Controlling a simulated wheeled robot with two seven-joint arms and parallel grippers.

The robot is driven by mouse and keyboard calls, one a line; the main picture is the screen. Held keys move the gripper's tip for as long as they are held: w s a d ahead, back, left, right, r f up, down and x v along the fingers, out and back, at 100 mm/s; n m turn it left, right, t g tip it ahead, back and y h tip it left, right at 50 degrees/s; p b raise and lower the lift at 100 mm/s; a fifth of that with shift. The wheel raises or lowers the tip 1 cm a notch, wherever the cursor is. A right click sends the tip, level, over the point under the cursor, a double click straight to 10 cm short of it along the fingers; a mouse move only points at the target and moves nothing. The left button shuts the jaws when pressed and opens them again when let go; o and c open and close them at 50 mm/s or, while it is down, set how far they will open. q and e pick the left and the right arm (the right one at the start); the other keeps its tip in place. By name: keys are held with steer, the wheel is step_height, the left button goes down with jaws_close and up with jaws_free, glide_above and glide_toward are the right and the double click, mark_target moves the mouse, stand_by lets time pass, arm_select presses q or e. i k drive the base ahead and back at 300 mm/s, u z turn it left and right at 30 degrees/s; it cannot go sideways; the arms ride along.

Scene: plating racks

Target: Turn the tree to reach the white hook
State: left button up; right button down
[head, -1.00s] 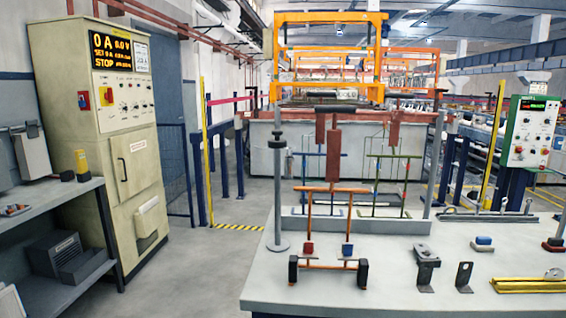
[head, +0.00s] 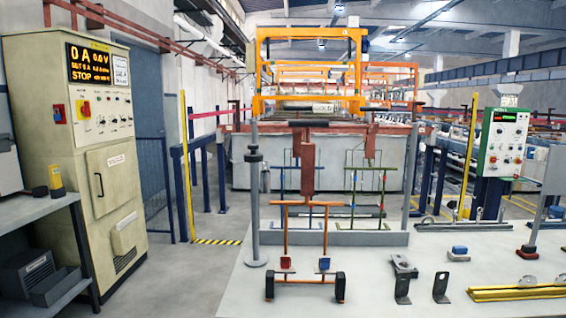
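The orange tree (head: 306,204) hangs from a copper-coloured flat strip (head: 307,163) above the near edge of the grey bench. Its low crossbar carries a red block (head: 285,262) on the left and a blue block (head: 324,263) on the right. Two black blocks (head: 340,286) sit at the ends of its lowest, nearest bar. I cannot make out a white hook on it; its far side is not clearly seen. Neither of my grippers is in view.
A grey post (head: 254,205) stands left of the tree. Behind it are green racks (head: 366,190) on a grey ledge (head: 350,238).

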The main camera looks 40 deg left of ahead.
mark_target(254, 157)
steer(key=i, duration=0.75)
steer(key=u, duration=2.3)
